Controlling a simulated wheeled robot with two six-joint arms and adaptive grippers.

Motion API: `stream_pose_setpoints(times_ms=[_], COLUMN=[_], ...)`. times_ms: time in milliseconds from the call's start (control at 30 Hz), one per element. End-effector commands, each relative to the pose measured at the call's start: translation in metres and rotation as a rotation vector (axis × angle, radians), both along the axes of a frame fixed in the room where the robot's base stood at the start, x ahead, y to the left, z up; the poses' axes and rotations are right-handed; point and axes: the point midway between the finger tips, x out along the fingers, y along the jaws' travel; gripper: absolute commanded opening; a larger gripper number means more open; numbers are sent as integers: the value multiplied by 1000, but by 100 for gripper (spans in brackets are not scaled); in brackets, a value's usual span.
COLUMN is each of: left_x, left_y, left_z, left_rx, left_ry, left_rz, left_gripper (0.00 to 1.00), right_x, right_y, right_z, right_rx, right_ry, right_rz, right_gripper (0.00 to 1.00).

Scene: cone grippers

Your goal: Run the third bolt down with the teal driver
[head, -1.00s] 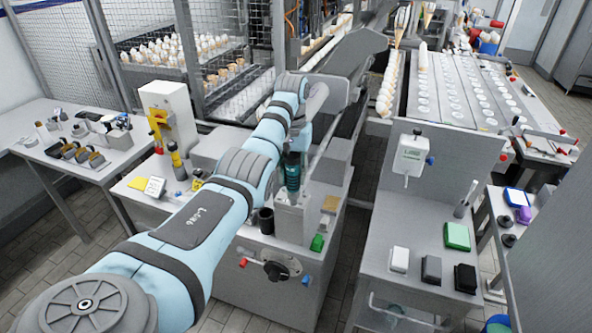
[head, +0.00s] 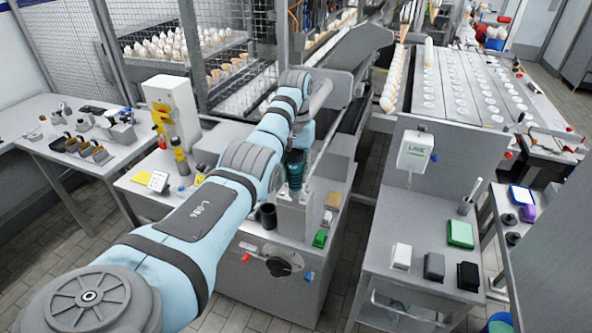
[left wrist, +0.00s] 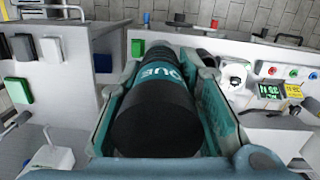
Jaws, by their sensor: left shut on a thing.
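The teal driver (head: 295,172) stands roughly upright over a grey block (head: 292,219) on the machine's top. In the left wrist view its thick black end and teal band with white letters (left wrist: 158,72) fill the middle. My left gripper (left wrist: 160,105) is shut on the driver, with a teal finger along each side of it. The arm comes in from the left and hides part of the driver in the head view. The driver's tip and the bolts are hidden, so I cannot tell whether the tip touches a bolt. My right gripper is not in view.
A dark cup (head: 267,216) stands left of the block, and a green block (head: 320,238) lies to its right. A yellow-handled tool (head: 180,160) stands further left. A bench with a green pad (head: 460,234) stands to the right, past a gap.

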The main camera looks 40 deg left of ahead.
Motion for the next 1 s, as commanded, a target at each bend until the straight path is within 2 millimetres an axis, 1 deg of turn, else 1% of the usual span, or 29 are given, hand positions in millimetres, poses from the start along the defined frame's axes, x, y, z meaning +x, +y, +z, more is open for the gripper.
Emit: stream_pose_setpoints(times_ms=[1000], left_x=[0], left_y=[0], left_z=[-15], left_rx=[0], left_ry=[-1], left_rz=[-1], left_gripper=[0], right_x=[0], right_y=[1], right_z=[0], right_rx=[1], right_ry=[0], right_rz=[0], right_gripper=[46])
